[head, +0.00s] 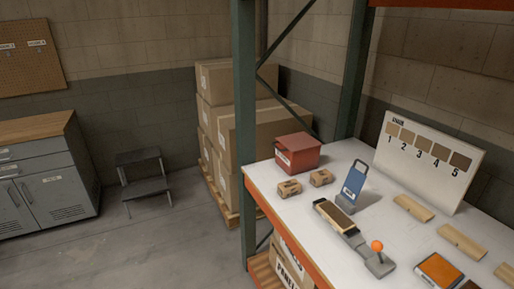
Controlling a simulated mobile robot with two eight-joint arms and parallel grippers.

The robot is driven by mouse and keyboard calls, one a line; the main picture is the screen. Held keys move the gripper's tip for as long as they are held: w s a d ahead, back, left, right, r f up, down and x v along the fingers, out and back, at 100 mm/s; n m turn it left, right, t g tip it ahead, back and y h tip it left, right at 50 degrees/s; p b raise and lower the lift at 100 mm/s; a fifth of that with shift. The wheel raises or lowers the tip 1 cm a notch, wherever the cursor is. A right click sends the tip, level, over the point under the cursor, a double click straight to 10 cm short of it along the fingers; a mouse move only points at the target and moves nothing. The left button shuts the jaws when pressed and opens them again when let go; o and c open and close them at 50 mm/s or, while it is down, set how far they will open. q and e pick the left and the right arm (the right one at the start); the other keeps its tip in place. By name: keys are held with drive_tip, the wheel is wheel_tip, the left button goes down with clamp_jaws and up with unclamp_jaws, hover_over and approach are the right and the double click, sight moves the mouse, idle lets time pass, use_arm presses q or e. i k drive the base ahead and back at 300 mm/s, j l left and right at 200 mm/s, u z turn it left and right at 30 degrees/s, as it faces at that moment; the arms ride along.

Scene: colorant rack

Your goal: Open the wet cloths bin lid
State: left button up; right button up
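A red bin (298,155) stands at the far left corner of the white shelf top (318,235). It has a flat red top that looks closed and a pale label on its front. The label is too small to read, so I cannot confirm that it is the wet cloths bin. Neither of my grippers shows in the head view.
Two small cardboard boxes (289,188) sit in front of the red bin. A blue upright panel (353,182), a tool with an orange knob (377,246) and a numbered board (428,155) are to the right. A green rack post (244,120) rises left of the bin.

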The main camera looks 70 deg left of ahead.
sight(301, 141)
drive_tip(key=j+u, duration=0.1)
drive_tip(key=u, duration=2.25)
